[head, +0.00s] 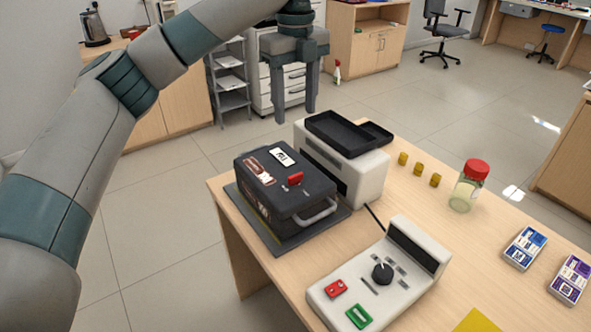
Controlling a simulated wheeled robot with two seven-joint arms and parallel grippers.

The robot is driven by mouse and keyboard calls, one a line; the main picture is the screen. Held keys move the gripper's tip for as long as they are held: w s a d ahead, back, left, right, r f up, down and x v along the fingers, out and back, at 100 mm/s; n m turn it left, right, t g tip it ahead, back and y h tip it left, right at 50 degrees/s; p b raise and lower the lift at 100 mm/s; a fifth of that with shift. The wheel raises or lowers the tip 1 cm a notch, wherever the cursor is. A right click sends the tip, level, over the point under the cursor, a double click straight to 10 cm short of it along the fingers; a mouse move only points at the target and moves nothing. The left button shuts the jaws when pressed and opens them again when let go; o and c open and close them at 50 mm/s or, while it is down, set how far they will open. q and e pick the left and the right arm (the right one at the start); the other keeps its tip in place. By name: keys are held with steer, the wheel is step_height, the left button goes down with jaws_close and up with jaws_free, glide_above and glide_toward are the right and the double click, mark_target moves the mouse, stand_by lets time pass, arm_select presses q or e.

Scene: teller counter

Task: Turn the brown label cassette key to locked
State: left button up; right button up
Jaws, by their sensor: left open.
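The black cassette (315,190) with a brown label (259,171) sits on a dark base plate (272,242) at the left side of the counter. A red key (295,179) stands on its lid, with small white marks beside it that are too small to read. I cannot tell from this view which mark the key points at. A grey handle (318,214) is on its front side. My left gripper (296,115) is open and empty, fingers pointing down, in the air above and beyond the cassette, apart from the key. My right gripper is not in view.
A white machine with a black tray (345,132) stands right behind the cassette. A white control box with a black knob (382,273) is in front. Several yellow coin stacks (419,169), a red-lidded jar (468,186) and card packs (525,248) lie to the right.

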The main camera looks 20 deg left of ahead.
mark_target(295, 175)
arm_select(q)
step_height(295, 175, down, 17)
steer(key=shift+f+p, duration=0.2)
steer(key=shift+p, duration=0.1)
stand_by(0.5)
steer(key=shift+c, duration=0.4)
steer(key=c, duration=1)
